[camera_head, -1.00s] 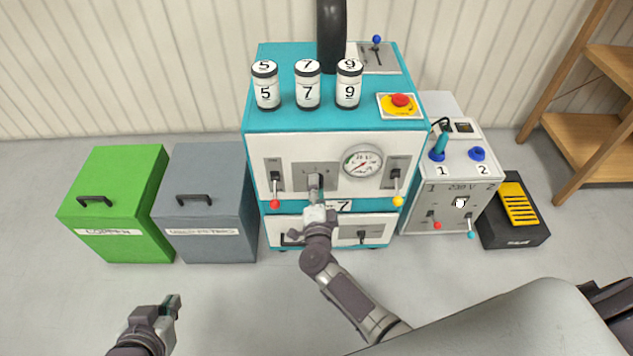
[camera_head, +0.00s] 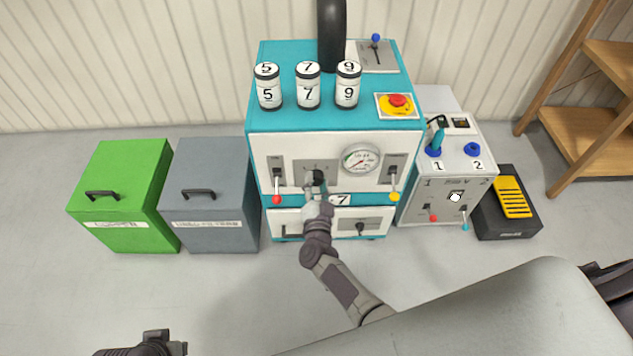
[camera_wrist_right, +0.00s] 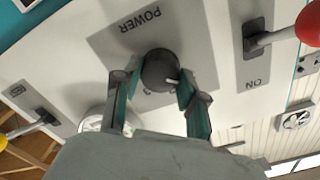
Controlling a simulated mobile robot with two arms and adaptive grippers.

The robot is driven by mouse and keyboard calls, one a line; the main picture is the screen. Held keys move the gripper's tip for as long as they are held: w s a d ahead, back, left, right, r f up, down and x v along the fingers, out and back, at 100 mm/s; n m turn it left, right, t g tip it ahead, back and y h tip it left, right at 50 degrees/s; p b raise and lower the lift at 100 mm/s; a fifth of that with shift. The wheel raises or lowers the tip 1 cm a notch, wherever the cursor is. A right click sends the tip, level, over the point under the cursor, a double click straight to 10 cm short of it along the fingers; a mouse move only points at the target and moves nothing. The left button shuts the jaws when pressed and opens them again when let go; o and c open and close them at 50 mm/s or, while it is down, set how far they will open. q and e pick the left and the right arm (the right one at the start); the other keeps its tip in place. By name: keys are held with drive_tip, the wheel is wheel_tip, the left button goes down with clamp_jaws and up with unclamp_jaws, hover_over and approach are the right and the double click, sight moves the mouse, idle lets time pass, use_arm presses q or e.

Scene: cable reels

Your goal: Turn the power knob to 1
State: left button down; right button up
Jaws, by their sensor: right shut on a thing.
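The dark round power knob (camera_head: 319,176) is on a grey plate on the front of the teal and white machine (camera_head: 285,135). In the right wrist view the knob (camera_wrist_right: 158,68) sits below the upside-down word POWER, with a pale mark at its lower right. The number it points to is unclear. My right gripper (camera_head: 312,186) is at the knob; in the wrist view its two fingers (camera_wrist_right: 156,88) are on either side of it, closed on it. My left gripper (camera_head: 172,347) is partly cut off at the bottom left edge, away from the machine.
A red-tipped lever (camera_head: 277,198) is left of the knob; a pressure gauge (camera_head: 361,160) and yellow-tipped lever (camera_head: 394,195) are right. Green (camera_head: 125,205) and grey (camera_head: 207,205) bins stand left. A smaller white machine (camera_head: 450,195) stands right. The floor in front is clear.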

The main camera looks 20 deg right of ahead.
drive_tip(key=shift+f, duration=0.1)
idle(0.3)
drive_tip(key=o, duration=1.1)
drive_tip(key=shift+o, duration=0.2)
drive_tip(key=v, duration=0.7)
drive_tip(key=shift+s, duration=0.25)
drive_tip(key=shift+a, duration=0.1)
